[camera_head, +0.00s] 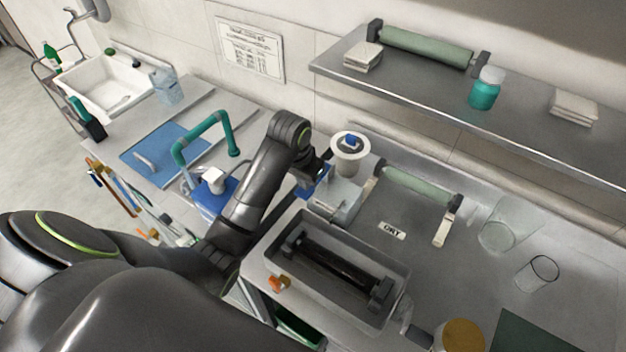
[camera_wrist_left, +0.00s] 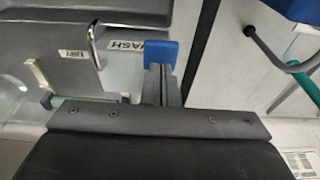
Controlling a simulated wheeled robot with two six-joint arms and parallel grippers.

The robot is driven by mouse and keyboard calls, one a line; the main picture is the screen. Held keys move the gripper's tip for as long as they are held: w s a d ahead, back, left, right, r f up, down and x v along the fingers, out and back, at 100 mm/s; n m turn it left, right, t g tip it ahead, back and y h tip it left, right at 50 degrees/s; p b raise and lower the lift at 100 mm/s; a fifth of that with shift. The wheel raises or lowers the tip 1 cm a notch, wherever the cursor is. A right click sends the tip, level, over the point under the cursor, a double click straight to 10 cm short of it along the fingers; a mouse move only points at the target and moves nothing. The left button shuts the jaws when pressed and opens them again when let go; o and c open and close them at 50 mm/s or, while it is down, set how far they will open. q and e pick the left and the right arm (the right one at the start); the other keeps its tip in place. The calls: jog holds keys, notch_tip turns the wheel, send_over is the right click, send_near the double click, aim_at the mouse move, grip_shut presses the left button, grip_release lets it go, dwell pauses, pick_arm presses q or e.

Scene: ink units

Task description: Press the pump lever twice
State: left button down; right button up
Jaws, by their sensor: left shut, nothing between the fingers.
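A blue pad (camera_wrist_left: 161,52), which looks like the end of the pump lever, is directly in front of my left gripper (camera_wrist_left: 161,84) in the left wrist view. The fingers are shut and empty; whether they touch the pad cannot be told. In the head view, a blue part (camera_head: 318,187) shows beside my left gripper (camera_head: 312,178), at a pale box-shaped unit (camera_head: 343,198). The rest of the lever is largely hidden by my arm. A WASH label (camera_wrist_left: 125,48) is left of the pad. My right gripper is not in view.
A grey tray with a dark roller (camera_head: 332,262) stands in front of the unit. A white spool (camera_head: 350,160) stands behind it. A blue container with a teal pipe (camera_head: 205,135) is to the left. Glass beakers (camera_head: 537,273) stand at right, under a shelf (camera_head: 440,95).

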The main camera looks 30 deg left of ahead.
pick_arm(q)
jog(key=shift+f+b, duration=0.5)
jog(key=shift+f, duration=1.4)
jog(key=shift+r, duration=0.1)
notch_tip(320, 180, up, 2)
jog(key=shift+r+p, duration=0.1)
jog(key=shift+p, duration=1.1)
jog(key=shift+r, duration=0.85)
jog(key=shift+f, duration=0.1)
